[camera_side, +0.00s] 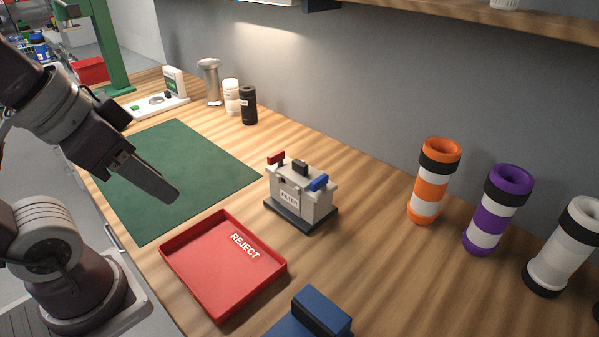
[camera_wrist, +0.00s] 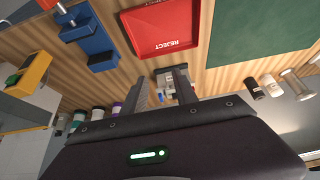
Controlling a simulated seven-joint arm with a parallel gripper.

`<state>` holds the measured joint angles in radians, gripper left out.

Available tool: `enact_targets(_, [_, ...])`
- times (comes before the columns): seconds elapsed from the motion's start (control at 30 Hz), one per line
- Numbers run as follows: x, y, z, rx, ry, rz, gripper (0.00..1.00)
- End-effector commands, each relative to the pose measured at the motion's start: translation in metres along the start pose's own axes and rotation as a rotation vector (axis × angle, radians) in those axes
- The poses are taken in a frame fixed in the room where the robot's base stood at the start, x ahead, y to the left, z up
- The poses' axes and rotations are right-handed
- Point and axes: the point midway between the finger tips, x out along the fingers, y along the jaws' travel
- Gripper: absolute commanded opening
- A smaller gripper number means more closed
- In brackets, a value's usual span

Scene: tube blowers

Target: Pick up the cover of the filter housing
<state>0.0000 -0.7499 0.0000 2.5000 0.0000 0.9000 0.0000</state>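The filter housing (camera_side: 299,207) is a pale grey box on a dark base, upright on the wooden bench and labelled FILTER. Its cover (camera_side: 310,176) sits on top, with a black knob (camera_side: 300,167) in the middle, a red latch (camera_side: 276,157) at one end and a blue latch (camera_side: 320,182) at the other. My gripper (camera_side: 170,193) is above the green mat, left of the housing and apart from it. In the wrist view my gripper (camera_wrist: 162,80) is open and empty. The housing (camera_wrist: 166,74) shows beyond the fingers, partly hidden by them.
A red REJECT tray (camera_side: 205,276) lies in front of the housing. A green mat (camera_side: 160,190) is to the left. Orange (camera_side: 430,185), purple (camera_side: 497,210) and white (camera_side: 567,248) tubes stand at right. A blue fixture (camera_side: 314,315) is at the front.

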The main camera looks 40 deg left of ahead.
Motion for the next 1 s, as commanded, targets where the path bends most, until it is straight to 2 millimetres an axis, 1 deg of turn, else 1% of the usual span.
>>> enact_targets(0.07, [0.000, 0.000, 0.000, 0.000, 0.000, 0.000, 0.35])
enact_targets(0.1, [0.000, 0.000, 0.000, 0.000, 0.000, 0.000, 0.38])
enact_targets(0.37, [0.000, 0.000, 0.000, 0.000, 0.000, 0.000, 0.90])
enact_targets(0.4, [0.000, 0.000, 0.000, 0.000, 0.000, 0.000, 0.91])
enact_targets(0.67, [0.000, 0.000, -0.001, -0.006, -0.004, 0.001, 0.91])
enact_targets(0.77, [0.004, 0.003, -0.013, -0.098, -0.076, 0.022, 0.91])
enact_targets(0.87, [0.017, 0.009, -0.043, -0.329, -0.236, 0.075, 0.91])
enact_targets(0.9, [0.025, 0.011, -0.059, -0.447, -0.312, 0.102, 0.91])
enact_targets(0.97, [0.042, 0.010, -0.085, -0.629, -0.424, 0.145, 0.91])
enact_targets(1.0, [0.056, 0.007, -0.102, -0.754, -0.501, 0.175, 0.91])
